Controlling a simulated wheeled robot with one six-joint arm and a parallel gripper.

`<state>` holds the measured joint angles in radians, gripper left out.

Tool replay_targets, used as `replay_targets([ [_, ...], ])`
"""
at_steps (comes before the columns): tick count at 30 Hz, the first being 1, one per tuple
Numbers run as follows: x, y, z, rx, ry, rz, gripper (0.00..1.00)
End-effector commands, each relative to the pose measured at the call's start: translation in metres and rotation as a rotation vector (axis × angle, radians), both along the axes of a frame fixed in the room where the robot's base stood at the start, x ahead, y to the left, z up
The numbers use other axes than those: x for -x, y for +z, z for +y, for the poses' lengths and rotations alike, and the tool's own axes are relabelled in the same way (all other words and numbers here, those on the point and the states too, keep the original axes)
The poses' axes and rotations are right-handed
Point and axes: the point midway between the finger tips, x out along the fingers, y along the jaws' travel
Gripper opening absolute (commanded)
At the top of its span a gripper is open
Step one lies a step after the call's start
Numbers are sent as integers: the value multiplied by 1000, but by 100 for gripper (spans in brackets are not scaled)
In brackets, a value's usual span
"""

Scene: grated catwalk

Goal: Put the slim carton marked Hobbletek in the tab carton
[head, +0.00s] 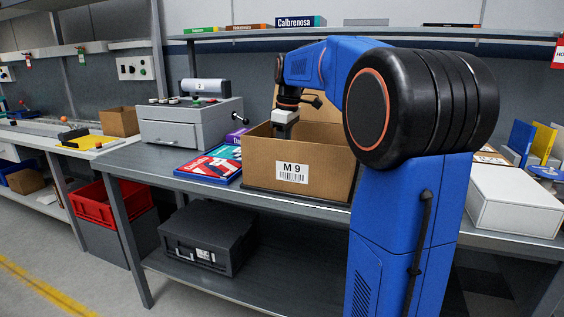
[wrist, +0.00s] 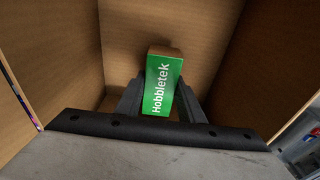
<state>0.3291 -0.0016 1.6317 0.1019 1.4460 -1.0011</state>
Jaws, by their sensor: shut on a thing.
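The slim carton marked Hobbletek (wrist: 163,85), with a green printed face, is between the two fingers of my gripper (wrist: 160,100) in the wrist view. My gripper is shut on it, inside a brown cardboard box whose walls (wrist: 215,35) surround it. In the head view the open-topped cardboard box marked M 9 (head: 325,178) stands on the bench, and my gripper (head: 282,130) reaches down into it at its left side. The front wall hides the Hobbletek carton in the head view. Whether the carton touches the box floor cannot be told.
A red and blue flat box (head: 208,167) lies left of the M 9 box on the bench (head: 150,165). A grey machine (head: 190,122) stands further left. A white box (head: 515,200) is at right. A shelf (head: 340,31) with books runs above.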

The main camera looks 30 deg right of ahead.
Motion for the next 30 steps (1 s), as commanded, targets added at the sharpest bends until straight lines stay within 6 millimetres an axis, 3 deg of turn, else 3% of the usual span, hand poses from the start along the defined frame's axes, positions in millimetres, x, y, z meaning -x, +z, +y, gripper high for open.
replay_targets([
  [5,0,-20,0,0,0,0,11],
  [16,0,-24,0,0,0,0,11],
  [17,0,-24,0,0,0,0,40],
  [19,0,-24,0,0,0,0,54],
  [30,0,-20,0,0,0,-1,54],
])
